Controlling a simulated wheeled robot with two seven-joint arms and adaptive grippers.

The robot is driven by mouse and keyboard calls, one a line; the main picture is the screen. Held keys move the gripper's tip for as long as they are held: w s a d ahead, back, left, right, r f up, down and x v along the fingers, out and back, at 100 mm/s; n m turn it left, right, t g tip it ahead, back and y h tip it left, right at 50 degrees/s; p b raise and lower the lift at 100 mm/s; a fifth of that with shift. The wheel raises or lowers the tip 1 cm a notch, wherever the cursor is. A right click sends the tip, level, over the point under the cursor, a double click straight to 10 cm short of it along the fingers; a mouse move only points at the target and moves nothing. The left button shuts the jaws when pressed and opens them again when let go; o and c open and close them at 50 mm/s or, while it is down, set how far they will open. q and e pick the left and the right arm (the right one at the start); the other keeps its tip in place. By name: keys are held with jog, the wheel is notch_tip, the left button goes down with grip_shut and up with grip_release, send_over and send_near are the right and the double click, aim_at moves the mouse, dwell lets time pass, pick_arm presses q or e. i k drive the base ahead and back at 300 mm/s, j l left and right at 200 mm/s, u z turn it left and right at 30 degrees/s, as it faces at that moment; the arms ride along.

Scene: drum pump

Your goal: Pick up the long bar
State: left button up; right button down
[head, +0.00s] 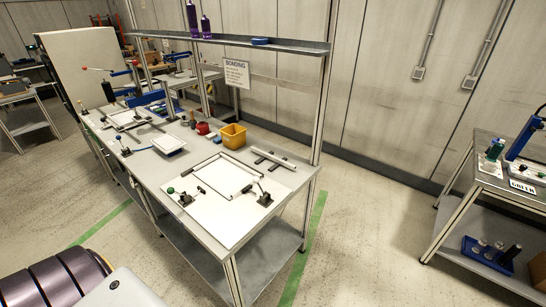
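A long light-grey bar (274,160) lies near the right back edge of the white-topped workbench (196,222). It appears to rest across two short dark supports, one near each end. No gripper is near it and nothing covers it. Neither of my grippers is in view.
A white board with a dark-edged frame (228,174) and toggle clamps (265,199) lies in front of the bar. A yellow bin (233,136) and a red item (203,128) stand to its left. A shelf (240,42) spans above the bench.

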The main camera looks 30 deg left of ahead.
aim_at(286, 164)
jog(key=i+l+u, duration=0.15)
jog(key=i, duration=0.2)
jog(key=i+l+u, duration=0.3)
jog(key=i, duration=0.4)
